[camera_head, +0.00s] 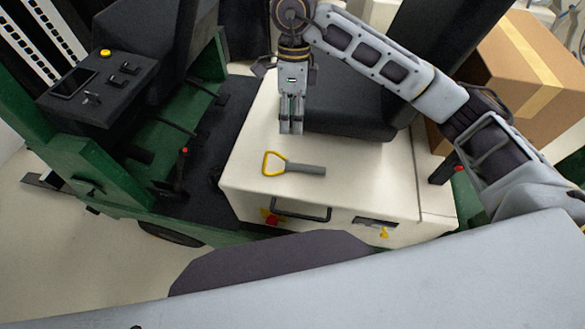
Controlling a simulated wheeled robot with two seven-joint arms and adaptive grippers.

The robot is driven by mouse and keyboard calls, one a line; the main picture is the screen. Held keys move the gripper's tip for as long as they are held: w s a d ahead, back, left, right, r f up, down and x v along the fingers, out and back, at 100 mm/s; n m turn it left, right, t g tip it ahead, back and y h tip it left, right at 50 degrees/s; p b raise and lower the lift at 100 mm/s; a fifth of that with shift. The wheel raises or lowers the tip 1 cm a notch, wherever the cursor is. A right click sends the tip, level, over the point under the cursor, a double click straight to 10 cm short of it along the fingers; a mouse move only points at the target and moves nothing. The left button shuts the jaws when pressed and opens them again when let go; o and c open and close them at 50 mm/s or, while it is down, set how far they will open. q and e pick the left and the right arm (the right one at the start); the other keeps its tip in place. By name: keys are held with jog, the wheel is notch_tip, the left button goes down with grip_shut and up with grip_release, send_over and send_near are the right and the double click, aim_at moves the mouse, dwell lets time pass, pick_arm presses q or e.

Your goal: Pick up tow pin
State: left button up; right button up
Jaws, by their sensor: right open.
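The tow pin (305,168) lies flat on the white cover of the cart (245,170). It has a yellow loop handle at its left end and a grey shaft pointing right. My right gripper (291,130) points down above the cover, just behind the tow pin in the picture, and is apart from it. Its fingers are open with a narrow gap, and nothing is between them. My left gripper is not in this view.
A black seat (345,112) stands right behind my right gripper. A cardboard box (530,75) is at the right. A dark console (95,85) and green frame are at the left. A black handle (302,212) is on the cart's front. The cover around the pin is clear.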

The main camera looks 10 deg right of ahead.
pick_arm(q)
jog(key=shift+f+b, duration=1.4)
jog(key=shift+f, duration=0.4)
pick_arm(e)
jog(key=shift+f, duration=1.8)
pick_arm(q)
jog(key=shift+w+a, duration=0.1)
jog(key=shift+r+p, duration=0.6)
pick_arm(e)
send_over(294, 164)
jog(key=shift+w+a+f, duration=0.1)
jog(key=shift+w+f, duration=0.1)
jog(key=shift+f, duration=1.9)
jog(key=shift+w+a+f, duration=0.1)
jog(key=shift+w+f, duration=0.1)
jog(key=shift+f, duration=1.9)
jog(key=shift+s+d+f+p, duration=0.15)
jog(key=shift+f+p, duration=0.15)
jog(key=shift+f, duration=0.45)
jog(key=shift+s+d+f+p, duration=0.1)
jog(key=shift+f+p, duration=0.2)
jog(key=shift+f, duration=0.45)
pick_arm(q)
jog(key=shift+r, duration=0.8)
pick_arm(e)
jog(key=shift+s+f, duration=0.1)
jog(key=shift+f, duration=1)
grip_shut()
